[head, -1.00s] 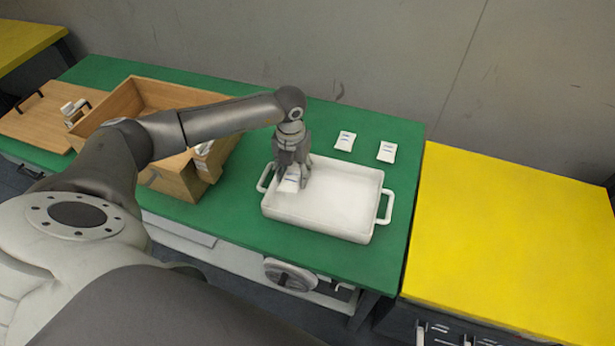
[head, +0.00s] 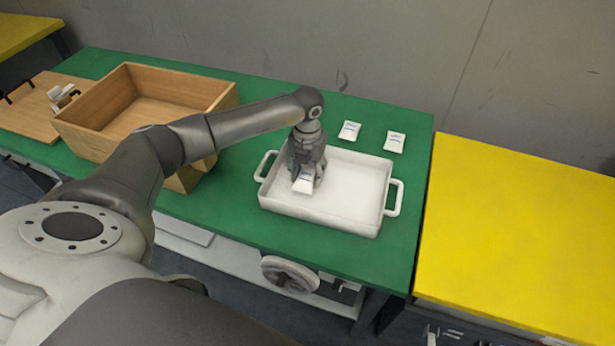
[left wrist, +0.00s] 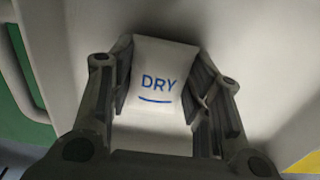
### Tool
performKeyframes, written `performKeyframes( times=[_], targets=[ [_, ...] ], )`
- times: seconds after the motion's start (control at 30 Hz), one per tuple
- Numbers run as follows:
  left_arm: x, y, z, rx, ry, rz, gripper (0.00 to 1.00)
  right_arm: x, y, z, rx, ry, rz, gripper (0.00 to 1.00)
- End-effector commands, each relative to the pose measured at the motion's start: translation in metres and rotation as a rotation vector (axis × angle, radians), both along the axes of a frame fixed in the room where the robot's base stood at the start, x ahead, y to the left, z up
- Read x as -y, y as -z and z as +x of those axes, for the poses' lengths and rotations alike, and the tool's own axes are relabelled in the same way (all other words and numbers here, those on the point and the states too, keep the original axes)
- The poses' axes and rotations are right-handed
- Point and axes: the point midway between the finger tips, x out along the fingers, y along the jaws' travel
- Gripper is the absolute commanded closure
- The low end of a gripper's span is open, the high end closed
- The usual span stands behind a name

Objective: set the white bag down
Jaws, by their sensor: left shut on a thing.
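The white bag (head: 304,183) is between the fingers of my left gripper (head: 305,174), over the left part of the white tray (head: 345,218). In the left wrist view the bag (left wrist: 160,70) faces the camera with blue "DRY" print and a blue line, and both fingers of the gripper (left wrist: 158,100) press on its sides. The bag is low in the tray; I cannot tell whether it touches the tray floor. My right gripper is not in view.
Two more white bags (head: 349,131) (head: 395,142) lie on the green table (head: 240,225) behind the tray. An open wooden box (head: 100,105) stands to the left, with a wooden board (head: 25,112) beyond it. A yellow table (head: 520,230) is at the right. The tray's right part is empty.

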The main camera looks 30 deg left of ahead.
Motion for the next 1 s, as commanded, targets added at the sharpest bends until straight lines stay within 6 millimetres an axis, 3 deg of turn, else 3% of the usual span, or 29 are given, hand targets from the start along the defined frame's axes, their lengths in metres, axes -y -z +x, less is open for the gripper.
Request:
performKeyframes(
  times=[0.37,0.4,0.53,0.87,1.0],
  targets=[
    [0.000,0.004,0.000,0.001,0.000,0.000,0.78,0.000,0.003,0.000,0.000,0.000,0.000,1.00],
    [0.000,0.003,0.000,0.001,0.000,0.000,0.51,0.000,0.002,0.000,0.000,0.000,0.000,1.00],
    [0.000,0.003,0.000,0.001,0.000,0.000,0.34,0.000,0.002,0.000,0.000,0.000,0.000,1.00],
    [0.000,0.002,0.000,0.001,0.000,0.000,0.33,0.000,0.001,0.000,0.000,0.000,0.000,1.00],
    [0.000,-0.009,0.001,0.005,0.001,0.000,0.33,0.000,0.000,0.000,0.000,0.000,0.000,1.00]
  ],
)
